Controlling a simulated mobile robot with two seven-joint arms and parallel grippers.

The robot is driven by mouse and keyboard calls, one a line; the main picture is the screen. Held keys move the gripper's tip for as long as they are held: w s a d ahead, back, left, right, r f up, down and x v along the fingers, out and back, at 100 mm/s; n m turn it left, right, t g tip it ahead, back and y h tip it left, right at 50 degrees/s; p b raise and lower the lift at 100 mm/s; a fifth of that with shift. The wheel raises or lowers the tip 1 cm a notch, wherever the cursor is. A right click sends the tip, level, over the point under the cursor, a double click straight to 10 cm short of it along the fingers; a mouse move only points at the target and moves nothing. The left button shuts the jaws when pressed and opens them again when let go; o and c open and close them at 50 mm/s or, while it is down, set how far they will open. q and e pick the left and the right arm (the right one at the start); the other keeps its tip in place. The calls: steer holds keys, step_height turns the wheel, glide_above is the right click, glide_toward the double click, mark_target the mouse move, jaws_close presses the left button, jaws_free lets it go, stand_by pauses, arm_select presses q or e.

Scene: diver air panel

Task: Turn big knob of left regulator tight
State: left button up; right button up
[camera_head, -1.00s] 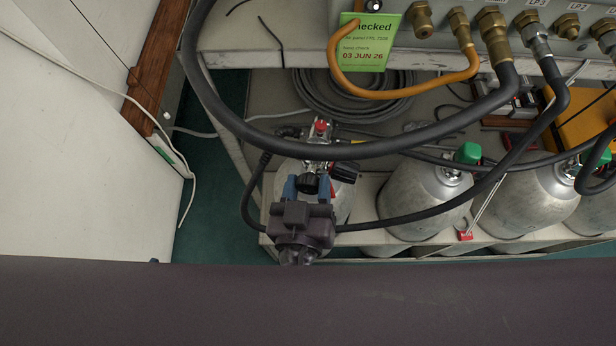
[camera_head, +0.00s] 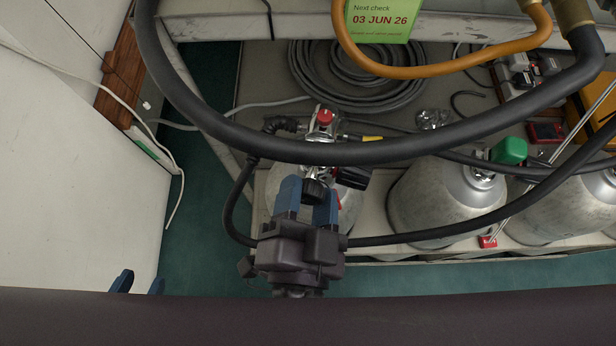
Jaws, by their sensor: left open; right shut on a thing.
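The left regulator (camera_head: 322,150) sits on top of the leftmost silver cylinder (camera_head: 349,212), partly hidden behind a thick black hose. Its big black knob (camera_head: 315,191) faces toward me. My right gripper (camera_head: 307,190) has its blue fingers on either side of this knob and is shut on it. The gripper's dark body hides the front of the cylinder. My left gripper (camera_head: 138,282) is open and empty at the lower left, away from the regulator. Only its blue fingertips show above my dark arm link.
A thick black hose (camera_head: 240,140) loops over the regulator. A red-capped part (camera_head: 324,117) and a black block (camera_head: 352,178) sit close to the knob. More cylinders, one with a green cap (camera_head: 509,151), stand to the right. A white panel (camera_head: 70,210) stands at the left.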

arm_select(q)
steer(key=shift+a+b, duration=0.1)
steer(key=shift+b, duration=0.25)
arm_select(e)
steer(key=shift+m, duration=0.5)
arm_select(q)
steer(key=shift+t, duration=0.3)
arm_select(e)
steer(key=shift+w+r, duration=0.1)
steer(key=shift+r, duration=0.1)
steer(key=o, duration=0.9)
steer(key=shift+a+f, duration=0.1)
arm_select(q)
steer(key=shift+a, duration=0.1)
arm_select(e)
steer(key=shift+f, duration=0.1)
